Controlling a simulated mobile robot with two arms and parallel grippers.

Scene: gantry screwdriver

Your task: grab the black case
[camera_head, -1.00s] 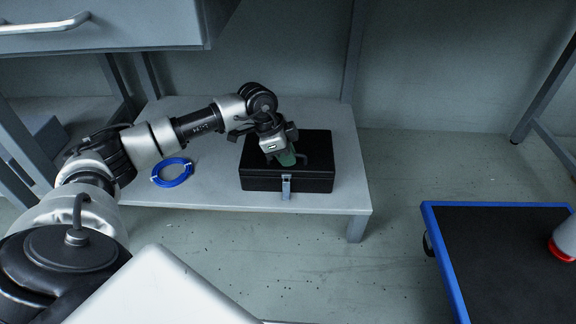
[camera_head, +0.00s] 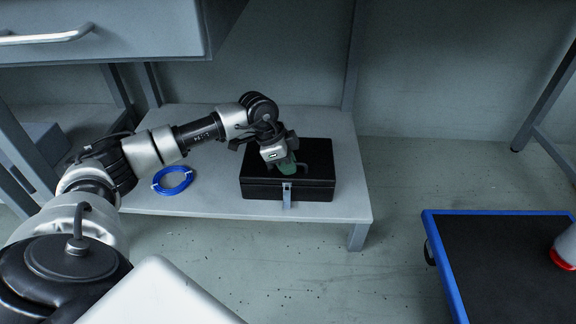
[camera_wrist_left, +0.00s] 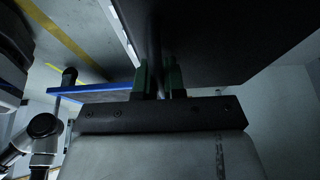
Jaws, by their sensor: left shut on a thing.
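The black case (camera_head: 317,184) sits closed on the low grey shelf, with a metal latch on its front. My left gripper (camera_head: 289,168) is over the top of the case, at its handle. In the left wrist view the green fingers of the left gripper (camera_wrist_left: 158,82) are closed on a thin dark bar, the handle (camera_wrist_left: 155,40), and the dark case (camera_wrist_left: 225,30) fills the upper right. The gripper partly hides the handle in the head view. My right gripper is in neither view.
A blue cable coil (camera_head: 173,181) lies on the grey shelf (camera_head: 225,206), left of the case. A blue-edged cart with a black top (camera_head: 500,260) stands at the right, with a grey and red object (camera_head: 566,246) on it. A drawer (camera_head: 110,40) overhangs the upper left.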

